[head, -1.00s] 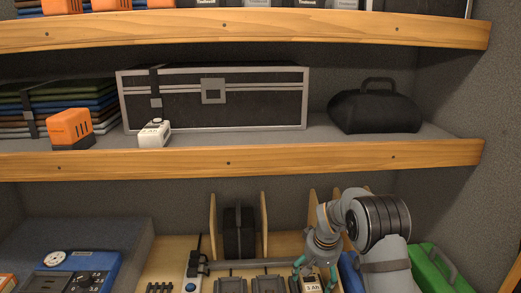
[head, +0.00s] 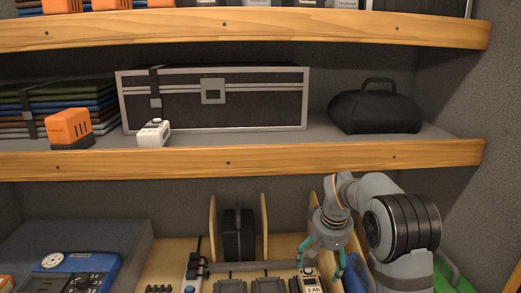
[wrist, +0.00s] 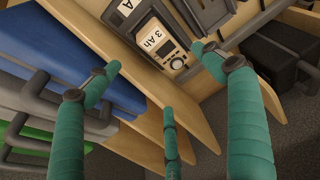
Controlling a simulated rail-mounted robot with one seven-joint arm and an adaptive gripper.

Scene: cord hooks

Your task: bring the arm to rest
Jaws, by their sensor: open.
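My gripper (head: 324,260) is at the lower right of the head view, below the middle shelf. Its teal fingers are spread open, with nothing between them. In the wrist view, my gripper (wrist: 158,78) shows three fingers apart from one another. A grey and white unit marked "3 Ah" (wrist: 158,40) lies beyond the fingertips, apparently not touched. The same unit (head: 308,279) shows at the bottom of the head view, just below and left of my gripper.
Wooden dividers (head: 264,226) stand near my gripper. The middle shelf edge (head: 228,162) runs above it. A black case (head: 238,232), a blue device (head: 85,272) and a green case (head: 447,275) share the lower level. The shelf holds a trunk (head: 250,105) and black bag (head: 375,112).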

